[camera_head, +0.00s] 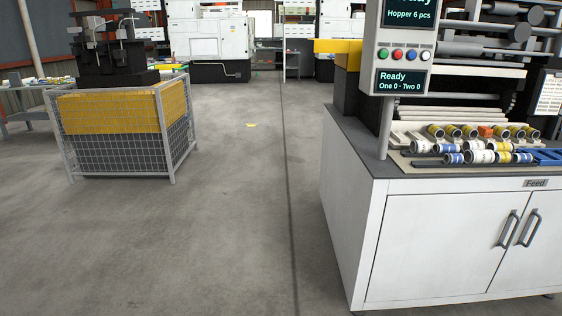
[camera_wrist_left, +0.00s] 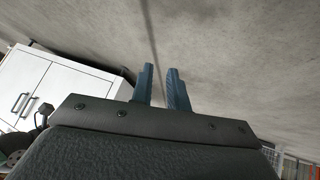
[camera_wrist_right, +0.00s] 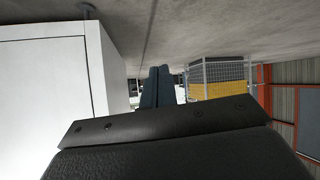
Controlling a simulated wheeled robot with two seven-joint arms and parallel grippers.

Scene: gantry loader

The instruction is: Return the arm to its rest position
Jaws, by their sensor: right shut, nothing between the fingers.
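Neither arm shows in the head view. My left gripper (camera_wrist_left: 160,88) shows in the left wrist view with its two blue fingers a little apart and nothing between them; grey floor lies beyond. My right gripper (camera_wrist_right: 157,87) shows in the right wrist view with its fingers together and empty. The white side of the feed cabinet (camera_wrist_right: 50,80) stands to the left of it in that view, apart from the fingers.
The feed cabinet (camera_head: 460,240) stands at the right, with several rollers and parts on top and a control panel (camera_head: 403,45) on a post. A mesh cage (camera_head: 120,125) with yellow panels stands at the left. The floor (camera_head: 230,210) between them is clear.

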